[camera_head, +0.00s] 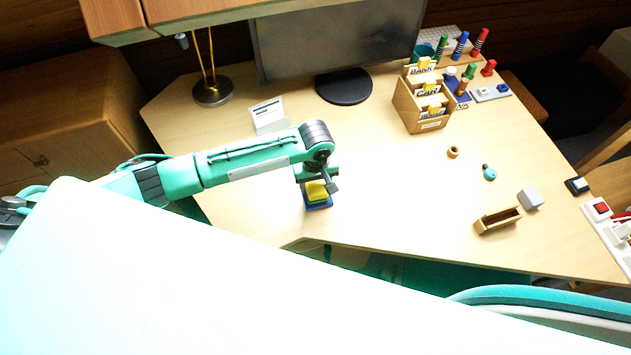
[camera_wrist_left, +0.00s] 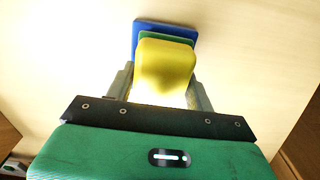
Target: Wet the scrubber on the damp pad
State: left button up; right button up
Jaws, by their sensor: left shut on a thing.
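The scrubber (camera_head: 317,191) is a yellow block, and its green layer shows along one edge in the left wrist view (camera_wrist_left: 166,62). My left gripper (camera_head: 316,183) is shut on the yellow block, with a finger on each side of it in the left wrist view (camera_wrist_left: 162,86). The damp pad (camera_head: 320,206) is a blue square on the desk, directly beneath the scrubber; its corner shows in the left wrist view (camera_wrist_left: 143,27). I cannot tell whether the green layer touches the pad. My right gripper is not in view.
A wooden card box (camera_head: 421,108) stands at the back right. A small wooden tray (camera_head: 498,221) and grey block (camera_head: 530,198) lie at the right. The middle desk is clear.

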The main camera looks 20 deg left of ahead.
pick_arm(q)
jog(key=shift+f, duration=0.5)
dwell(0.4)
jog(key=shift+s+f+p, duration=0.15)
jog(key=shift+p, duration=0.35)
dwell(2.3)
notch_tip(320, 180, up, 7)
jog(key=p, duration=0.9)
dwell(0.3)
dwell(0.4)
